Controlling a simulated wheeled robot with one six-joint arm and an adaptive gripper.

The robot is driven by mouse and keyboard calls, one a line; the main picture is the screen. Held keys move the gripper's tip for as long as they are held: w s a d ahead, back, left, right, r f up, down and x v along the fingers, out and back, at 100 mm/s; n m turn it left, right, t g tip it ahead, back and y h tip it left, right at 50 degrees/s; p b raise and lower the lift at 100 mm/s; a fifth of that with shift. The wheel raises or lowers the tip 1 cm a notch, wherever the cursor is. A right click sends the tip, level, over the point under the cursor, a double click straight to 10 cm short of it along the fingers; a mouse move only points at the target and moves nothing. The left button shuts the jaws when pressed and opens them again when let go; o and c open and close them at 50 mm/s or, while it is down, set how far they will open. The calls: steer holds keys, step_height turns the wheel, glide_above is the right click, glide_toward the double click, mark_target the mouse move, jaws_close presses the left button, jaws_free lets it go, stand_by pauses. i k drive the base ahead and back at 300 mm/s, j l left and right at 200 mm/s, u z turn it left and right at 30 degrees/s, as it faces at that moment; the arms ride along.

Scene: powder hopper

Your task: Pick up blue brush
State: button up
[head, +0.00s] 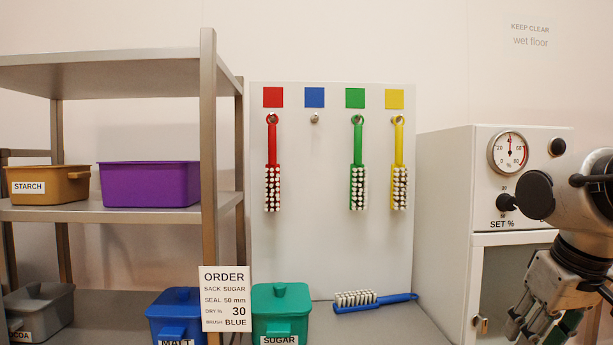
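The blue brush (374,301) lies on the grey surface below the hanging board. Its white bristles point up at the left and its handle reaches to the right. The peg (315,118) under the blue square is empty. My gripper (545,325) is at the lower right, in front of the white cabinet and to the right of the brush, apart from it. Its fingertips are cut off by the bottom edge, so its opening is hidden.
Red (272,165), green (358,165) and yellow (399,165) brushes hang on the board. A white cabinet (450,200) with a dial stands right.

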mark_target(346, 303)
steer(key=i+j, duration=0.1)
steer(key=i, duration=0.35)
steer(key=i+j, duration=0.15)
steer(key=i, duration=0.3)
